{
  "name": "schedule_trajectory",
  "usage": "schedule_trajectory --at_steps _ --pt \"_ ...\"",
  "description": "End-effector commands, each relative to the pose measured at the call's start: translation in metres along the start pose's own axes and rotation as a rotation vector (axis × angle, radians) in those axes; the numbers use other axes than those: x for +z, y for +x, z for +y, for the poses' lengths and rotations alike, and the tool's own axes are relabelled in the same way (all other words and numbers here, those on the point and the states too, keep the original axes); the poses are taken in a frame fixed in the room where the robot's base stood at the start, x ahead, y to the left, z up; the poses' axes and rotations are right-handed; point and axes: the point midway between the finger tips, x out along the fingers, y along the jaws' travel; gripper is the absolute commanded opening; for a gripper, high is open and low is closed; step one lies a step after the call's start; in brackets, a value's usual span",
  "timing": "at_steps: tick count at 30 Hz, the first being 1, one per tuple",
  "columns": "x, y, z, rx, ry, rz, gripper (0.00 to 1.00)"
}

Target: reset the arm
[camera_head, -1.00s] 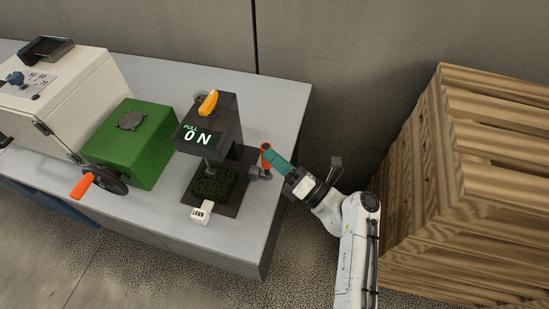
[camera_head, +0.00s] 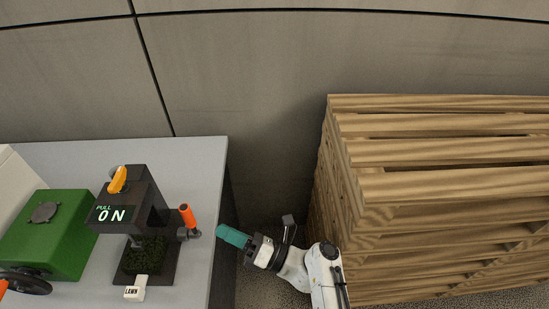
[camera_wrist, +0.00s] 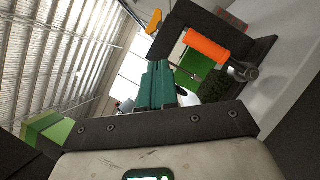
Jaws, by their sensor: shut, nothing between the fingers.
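My gripper (camera_head: 219,231) has teal fingers pressed together with nothing between them. In the head view it points left, just off the table's right edge and apart from the orange lever handle (camera_head: 188,216). In the wrist view the shut teal fingers (camera_wrist: 158,68) point up the picture, and the orange handle (camera_wrist: 208,47) is to their right. My arm (camera_head: 297,266) comes in from the bottom of the head view, between the table and the stacked pallets.
The table (camera_head: 192,160) holds a black press (camera_head: 155,205) lit "PULL ON", a white "LAWN" block (camera_head: 135,291) and a green box (camera_head: 45,245). Stacked wooden pallets (camera_head: 440,185) stand close on the right. A wall (camera_head: 250,60) is behind. A dark gap separates table and pallets.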

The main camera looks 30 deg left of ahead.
Motion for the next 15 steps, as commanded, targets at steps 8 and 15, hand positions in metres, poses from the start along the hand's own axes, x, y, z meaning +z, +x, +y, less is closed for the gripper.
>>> schedule_trajectory --at_steps 8,15 --pt "-0.010 -0.016 -0.005 -0.030 -0.098 0.036 0.00" --pt "-0.065 -0.121 -0.026 -0.195 -0.737 0.349 0.00"
